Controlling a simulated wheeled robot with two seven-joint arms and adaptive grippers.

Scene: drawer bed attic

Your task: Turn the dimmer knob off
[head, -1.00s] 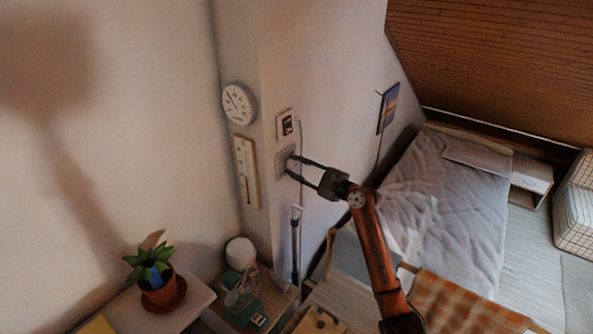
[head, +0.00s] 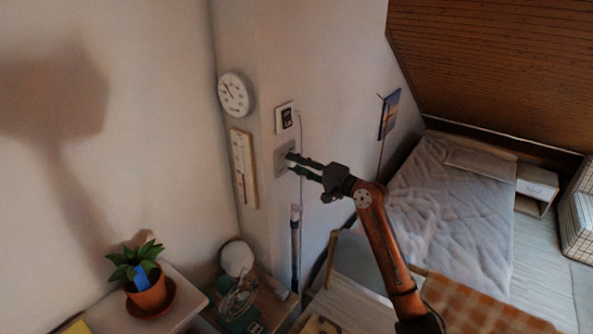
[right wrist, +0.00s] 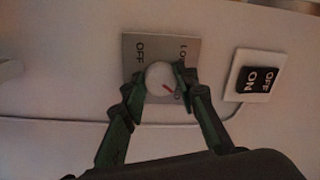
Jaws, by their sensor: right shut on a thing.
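The dimmer is a grey plate (head: 281,150) on the wall in the head view. In the right wrist view the plate (right wrist: 133,44) carries a round white knob (right wrist: 158,78) with a red mark. The mark slants toward the plate's lower right, away from the "OFF" label at the upper left. A label starting "LO" is at the upper right; other lettering is partly hidden. My right gripper (head: 291,164) is shut on the knob, with one finger at each side in the right wrist view (right wrist: 156,82). My left gripper is not in view.
A black-and-white ON/OFF switch (head: 285,118) is just above the dimmer, with a cable beside it. A round dial (head: 235,93) and a thermometer (head: 243,168) hang to the left. A potted plant (head: 147,288) and cluttered shelf stand below. The bed (head: 455,190) is at right.

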